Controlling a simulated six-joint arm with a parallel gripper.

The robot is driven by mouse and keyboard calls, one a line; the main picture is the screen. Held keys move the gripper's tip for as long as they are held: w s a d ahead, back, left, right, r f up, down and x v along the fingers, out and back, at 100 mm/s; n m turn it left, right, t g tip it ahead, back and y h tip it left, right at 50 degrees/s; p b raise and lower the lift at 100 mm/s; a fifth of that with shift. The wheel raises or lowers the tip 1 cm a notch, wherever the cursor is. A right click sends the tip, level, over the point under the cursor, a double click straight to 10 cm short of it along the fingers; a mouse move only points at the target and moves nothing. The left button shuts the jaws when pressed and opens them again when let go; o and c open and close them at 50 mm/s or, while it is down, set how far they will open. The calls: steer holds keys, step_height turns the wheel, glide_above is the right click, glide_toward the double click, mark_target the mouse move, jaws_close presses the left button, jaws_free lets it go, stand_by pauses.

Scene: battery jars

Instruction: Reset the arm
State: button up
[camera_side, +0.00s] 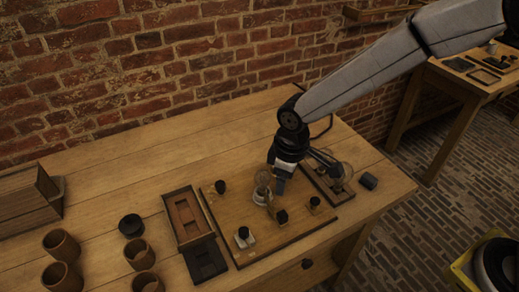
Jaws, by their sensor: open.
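My gripper (277,185) is low over the wooden board (238,207), pointing down, with its jaws apart. A clear glass piece (264,186) stands on the board just beside and partly behind the jaws. I cannot tell whether the jaws touch it. The board carries several black knobs or terminals, such as one at the left (220,186), one at the front on a pale base (243,233) and one at the right (315,202). A dark knob (282,216) stands just below the jaws in the picture.
A second board with a glass jar (343,171) stands right of my gripper, near a black cylinder (369,181). A dark wooden tray (188,216) lies left of the main board. Several brown cups (61,245) and a black round piece (131,226) stand further left.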

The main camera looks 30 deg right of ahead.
steer(key=s+d+r+m+t, duration=0.1)
steer(key=s+d+m, duration=0.3)
steer(key=d, duration=0.6)
steer(key=s+d+r+m, duration=0.2)
steer(key=s+d+m, duration=0.2)
steer(key=s+d, duration=0.3)
steer(key=d, duration=0.3)
steer(key=shift+s+d+r+t, duration=0.3)
steer(key=shift+s+r+t, duration=0.05)
steer(key=shift+t, duration=0.05)
